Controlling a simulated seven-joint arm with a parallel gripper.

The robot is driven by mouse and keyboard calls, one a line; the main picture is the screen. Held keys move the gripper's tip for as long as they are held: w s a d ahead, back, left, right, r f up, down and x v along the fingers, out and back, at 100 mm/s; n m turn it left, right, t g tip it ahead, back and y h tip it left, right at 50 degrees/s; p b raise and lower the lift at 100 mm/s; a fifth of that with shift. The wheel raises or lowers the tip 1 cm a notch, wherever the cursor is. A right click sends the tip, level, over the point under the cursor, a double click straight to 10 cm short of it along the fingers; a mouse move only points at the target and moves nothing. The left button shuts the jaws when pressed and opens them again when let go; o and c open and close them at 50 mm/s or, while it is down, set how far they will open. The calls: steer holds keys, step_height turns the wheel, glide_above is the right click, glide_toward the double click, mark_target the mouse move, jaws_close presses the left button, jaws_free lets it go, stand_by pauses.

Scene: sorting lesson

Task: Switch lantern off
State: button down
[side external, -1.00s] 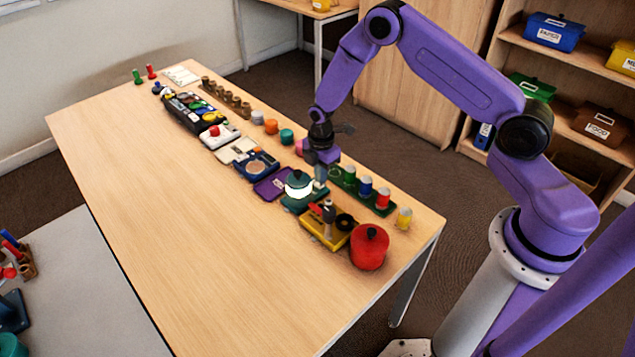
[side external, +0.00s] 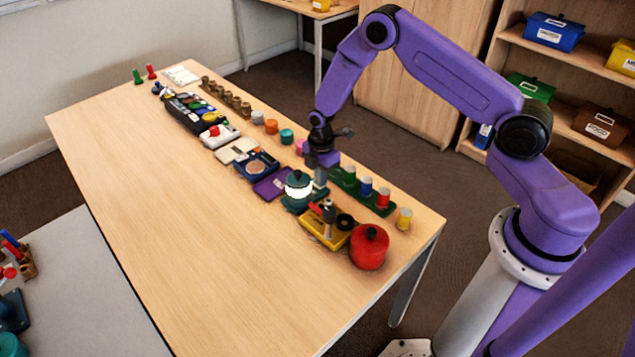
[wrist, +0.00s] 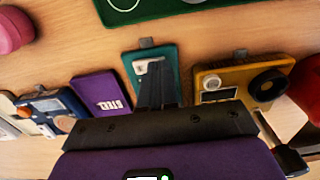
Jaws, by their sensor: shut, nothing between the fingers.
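The lantern (side external: 298,187) has a glowing white globe, a dark teal cap and a teal base, and stands near the right end of the row on the table. My gripper (side external: 321,180) is shut and empty, pointing down just behind the globe, over the back of the base. In the wrist view my shut fingers (wrist: 157,85) overlap the teal base (wrist: 171,57), which has a pale switch-like part (wrist: 147,67) close to the fingertips. I cannot tell whether they touch. My gripper body hides the globe there.
A purple plate marked STEEL (wrist: 103,96) lies left of the lantern. A yellow device (side external: 316,227) and a red pot (side external: 369,247) stand to its right. A green rack with colored cylinders (side external: 366,188) is behind. The front of the table is clear.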

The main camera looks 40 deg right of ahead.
steer(key=shift+f, duration=0.3)
steer(key=shift+r, duration=3.45)
steer(key=shift+r, duration=0.1)
